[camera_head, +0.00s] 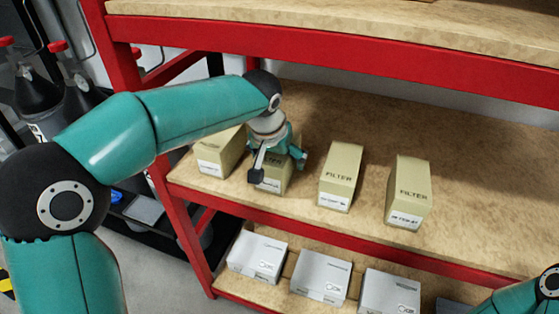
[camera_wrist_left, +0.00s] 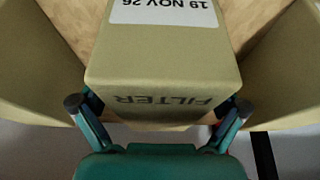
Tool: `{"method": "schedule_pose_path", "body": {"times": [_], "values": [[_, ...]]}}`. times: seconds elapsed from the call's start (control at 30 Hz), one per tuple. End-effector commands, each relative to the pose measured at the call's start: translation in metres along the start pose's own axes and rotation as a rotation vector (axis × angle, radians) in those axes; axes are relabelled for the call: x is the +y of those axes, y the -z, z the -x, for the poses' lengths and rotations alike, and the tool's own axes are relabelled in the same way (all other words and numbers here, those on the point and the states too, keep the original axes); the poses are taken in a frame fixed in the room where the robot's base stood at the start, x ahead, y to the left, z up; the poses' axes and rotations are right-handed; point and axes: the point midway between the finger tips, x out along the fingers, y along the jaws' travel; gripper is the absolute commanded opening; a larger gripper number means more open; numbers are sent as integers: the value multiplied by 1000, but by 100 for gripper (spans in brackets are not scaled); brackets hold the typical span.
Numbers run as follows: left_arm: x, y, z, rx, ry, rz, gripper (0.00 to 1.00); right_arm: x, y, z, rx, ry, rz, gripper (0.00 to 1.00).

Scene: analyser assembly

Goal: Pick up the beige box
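Several beige boxes marked FILTER stand in a row on the wooden shelf. The second from the left, a beige box (camera_head: 272,185), is partly hidden behind my left gripper (camera_head: 279,168). In the left wrist view this beige box (camera_wrist_left: 165,60) fills the middle, with a white label reading 19 NOV 26. My left gripper (camera_wrist_left: 160,104) is open there, one finger on each side of the box's near end. The fingers look spread, with no clear contact. The box appears to rest on the shelf. My right gripper is out of view.
Other beige boxes stand at the left (camera_head: 217,155) and right (camera_head: 340,175), (camera_head: 408,192). The red-edged shelf (camera_head: 480,215) is clear at the right. An upper shelf (camera_head: 400,30) hangs above. White boxes (camera_head: 320,277) sit on the lower shelf.

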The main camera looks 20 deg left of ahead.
Motion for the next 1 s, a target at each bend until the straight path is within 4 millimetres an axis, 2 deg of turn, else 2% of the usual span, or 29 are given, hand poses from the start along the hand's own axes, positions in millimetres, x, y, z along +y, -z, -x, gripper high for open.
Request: {"method": "schedule_pose_path", "body": {"times": [0.03, 0.07, 0.4, 0.73, 0.93, 1.0], "values": [[0, 0, 0, 0, 0, 0, 85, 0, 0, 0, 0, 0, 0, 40], [0, 0, 0, 0, 0, 0, 80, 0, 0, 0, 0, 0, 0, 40], [0, 0, 0, -1, 0, 0, 23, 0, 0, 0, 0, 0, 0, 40], [0, 1, 3, 1, 0, 1, 22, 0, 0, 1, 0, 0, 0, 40], [0, 8, 18, 4, -1, 1, 22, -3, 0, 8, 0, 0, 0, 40], [0, -2, 18, 1, 0, 0, 22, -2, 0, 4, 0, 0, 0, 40]]}}
